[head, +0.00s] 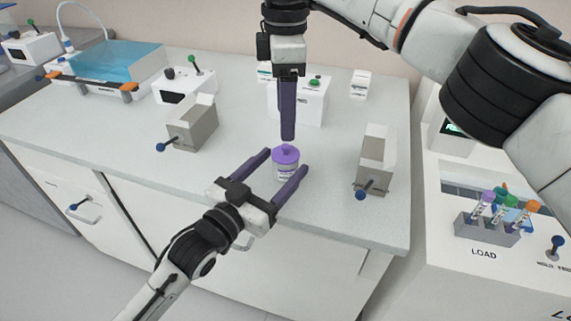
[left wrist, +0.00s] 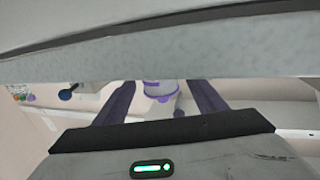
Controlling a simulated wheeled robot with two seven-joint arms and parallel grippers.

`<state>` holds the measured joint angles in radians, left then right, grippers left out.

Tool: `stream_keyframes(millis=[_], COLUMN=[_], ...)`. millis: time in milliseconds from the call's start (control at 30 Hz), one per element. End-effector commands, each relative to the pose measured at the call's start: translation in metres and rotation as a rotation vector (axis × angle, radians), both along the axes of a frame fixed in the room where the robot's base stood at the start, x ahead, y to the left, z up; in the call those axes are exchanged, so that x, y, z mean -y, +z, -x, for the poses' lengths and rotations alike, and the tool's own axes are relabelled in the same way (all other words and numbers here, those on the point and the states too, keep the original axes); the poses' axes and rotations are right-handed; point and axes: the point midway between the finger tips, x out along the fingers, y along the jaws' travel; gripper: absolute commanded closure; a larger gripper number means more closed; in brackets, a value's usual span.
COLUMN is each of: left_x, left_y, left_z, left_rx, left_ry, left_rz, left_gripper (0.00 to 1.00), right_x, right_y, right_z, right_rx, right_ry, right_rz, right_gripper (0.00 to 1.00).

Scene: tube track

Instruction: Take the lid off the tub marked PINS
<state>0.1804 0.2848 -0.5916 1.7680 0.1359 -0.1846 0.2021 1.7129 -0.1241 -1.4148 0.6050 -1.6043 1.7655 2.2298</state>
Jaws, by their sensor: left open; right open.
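A small white tub (head: 286,174) with a purple lid (head: 286,153) stands upright on the counter, the lid seated on it. Its label is too small to read. My left gripper (head: 287,160) is open, its two purple fingers on either side of the tub with gaps showing. In the left wrist view the fingers (left wrist: 162,98) flank the purple-lidded tub, partly cut off by a grey surface across the top. My right gripper (head: 288,138) points down just above the lid. Its fingers are seen edge-on, so the gap between them is hidden.
Grey blocks with blue-knobbed handles stand left (head: 192,125) and right (head: 374,160) of the tub. A white box with a green button (head: 300,100) stands behind my right gripper. A rack of capped tubes (head: 487,230) sits at the right. The counter's front edge is close to my left gripper.

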Motion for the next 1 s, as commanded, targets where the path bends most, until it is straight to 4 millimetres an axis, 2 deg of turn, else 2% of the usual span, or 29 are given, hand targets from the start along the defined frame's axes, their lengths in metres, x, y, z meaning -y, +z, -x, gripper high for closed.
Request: stream_keyframes(millis=[333, 700, 767, 867, 1000], left_x=[0.0027, 0.0025, 0.0024, 0.0023, 0.0023], left_y=[0.0002, -0.0001, -0.0001, -0.0002, -0.0002], left_z=[-0.0033, -0.0031, -0.0031, -0.0031, -0.0031], left_rx=[0.000, 0.000, 0.000, 0.000, -0.001], left_ry=[0.000, 0.000, 0.000, 0.000, 0.000], left_rz=[0.000, 0.000, 0.000, 0.000, -0.001], left_gripper=[0.35, 0.98, 0.98, 0.98, 0.98], right_x=[-0.0002, -0.0002, -0.0002, 0.0001, 0.0010], right_y=[-0.0002, -0.0002, -0.0001, 0.0004, 0.0032], right_z=[0.0001, 0.0001, 0.0001, 0.0001, 0.0002], right_rx=[0.000, 0.000, 0.000, 0.001, 0.008], right_ry=[0.001, 0.001, 0.002, 0.034, 0.200], right_rz=[-0.001, -0.001, -0.001, -0.002, -0.010], right_gripper=[0.39, 0.39, 0.32, 0.32, 0.32])
